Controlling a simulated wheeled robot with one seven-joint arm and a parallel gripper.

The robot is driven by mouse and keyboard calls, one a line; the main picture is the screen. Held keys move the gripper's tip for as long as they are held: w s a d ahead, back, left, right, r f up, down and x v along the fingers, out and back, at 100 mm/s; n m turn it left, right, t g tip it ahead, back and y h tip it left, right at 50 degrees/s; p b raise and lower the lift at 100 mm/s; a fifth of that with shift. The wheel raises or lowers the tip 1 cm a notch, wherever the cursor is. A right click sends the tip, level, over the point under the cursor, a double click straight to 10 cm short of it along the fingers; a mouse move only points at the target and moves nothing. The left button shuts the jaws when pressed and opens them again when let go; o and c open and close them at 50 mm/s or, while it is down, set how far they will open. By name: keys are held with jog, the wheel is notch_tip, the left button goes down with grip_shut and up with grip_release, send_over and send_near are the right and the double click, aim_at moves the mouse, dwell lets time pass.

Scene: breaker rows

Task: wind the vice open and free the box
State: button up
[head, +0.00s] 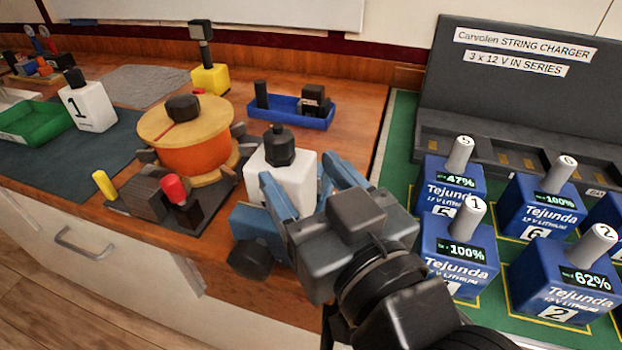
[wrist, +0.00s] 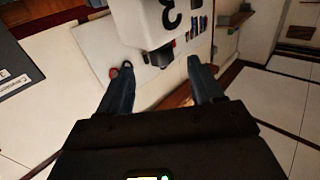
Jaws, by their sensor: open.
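A white box (head: 283,186) with a black knob on top stands near the bench's front edge. In the wrist view the white box (wrist: 150,18) shows a "3". Blue parts of what looks like the vice (head: 256,222) show beside and below the box, with a dark round handle (head: 250,258) facing the front. My gripper covers much of the vice, so I cannot tell how tightly its jaws hold the box. My gripper (head: 297,167) is open, its blue fingers apart in front of the box. In the wrist view my gripper (wrist: 159,64) has nothing between its fingertips.
An orange spool (head: 195,157) stands left of the box, with a red-knobbed fixture (head: 180,200) before it. A blue tray (head: 290,113) lies behind. Blue batteries (head: 455,250) stand close on the right, before a dark charger (head: 520,90). A green tray (head: 30,125) is far left.

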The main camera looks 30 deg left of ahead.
aim_at(285, 153)
jog(key=p+x, duration=0.1)
jog(key=x, duration=0.6)
jog(key=shift+w+a, duration=0.15)
jog(key=shift+a, duration=0.05)
jog(key=shift+c, duration=0.5)
grip_shut()
jog(key=shift+o, duration=1)
grip_release()
jog(key=shift+d, duration=0.1)
jog(key=b+v, duration=0.1)
jog(key=v, duration=0.6)
jog(key=shift+s+d, duration=0.25)
jog(key=shift+d, duration=0.1)
